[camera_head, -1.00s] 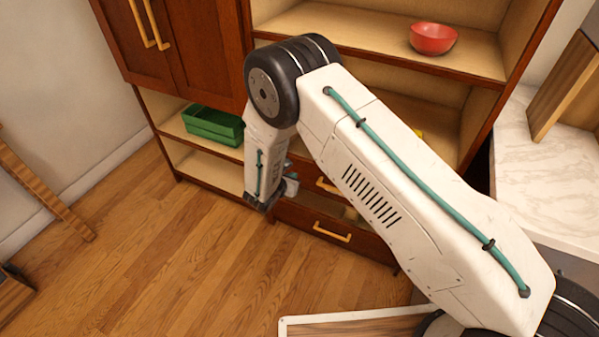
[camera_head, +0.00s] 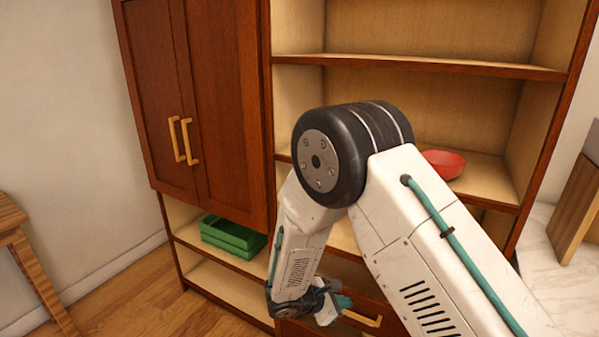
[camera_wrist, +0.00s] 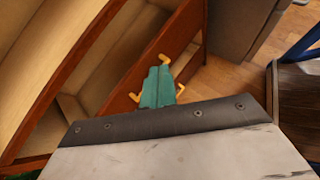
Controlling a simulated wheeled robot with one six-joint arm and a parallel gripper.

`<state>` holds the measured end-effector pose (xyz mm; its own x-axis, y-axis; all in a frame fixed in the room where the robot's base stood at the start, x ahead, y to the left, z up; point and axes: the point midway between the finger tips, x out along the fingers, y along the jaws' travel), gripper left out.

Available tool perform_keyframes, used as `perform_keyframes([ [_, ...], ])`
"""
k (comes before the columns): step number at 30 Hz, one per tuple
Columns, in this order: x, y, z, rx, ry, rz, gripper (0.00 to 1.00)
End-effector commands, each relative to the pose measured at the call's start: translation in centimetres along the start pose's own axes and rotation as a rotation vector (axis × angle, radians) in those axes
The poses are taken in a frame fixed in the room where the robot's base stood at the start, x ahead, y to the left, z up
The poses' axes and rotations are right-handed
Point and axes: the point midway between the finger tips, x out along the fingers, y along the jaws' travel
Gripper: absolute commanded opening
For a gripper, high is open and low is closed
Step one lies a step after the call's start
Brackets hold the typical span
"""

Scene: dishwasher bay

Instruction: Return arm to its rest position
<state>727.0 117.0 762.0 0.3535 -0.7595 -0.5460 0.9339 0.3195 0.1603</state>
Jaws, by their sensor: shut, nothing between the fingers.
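My arm is bent at the elbow in front of the wooden cabinet (camera_head: 222,95), with its forearm hanging down. My gripper (camera_head: 343,304) is at the lower end, before the cabinet's drawers, and is partly hidden by the wrist in the head view. In the wrist view, the teal fingers of my gripper (camera_wrist: 158,82) are together and empty. Behind them is a drawer front with yellow handles. I cannot tell the exact gap between the fingers and the drawer.
A red bowl (camera_head: 444,163) sits on a cabinet shelf behind my arm. A green crate (camera_head: 233,236) is on a lower shelf at left. A drawer handle (camera_head: 362,319) is close to my gripper. A wooden stool (camera_head: 30,260) stands far left. Floor between is clear.

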Motion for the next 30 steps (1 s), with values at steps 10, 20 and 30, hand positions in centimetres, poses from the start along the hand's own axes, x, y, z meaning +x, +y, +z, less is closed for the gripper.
perform_keyframes([
  [10, -4.8, -8.0, 15.6, 0.533, 0.065, -0.418, 0.00],
  [20, -10.3, -16.6, 24.5, 0.977, 0.198, -0.749, 0.00],
  [30, -15.7, -23.9, 29.6, 1.373, 0.409, -0.972, 0.00],
])
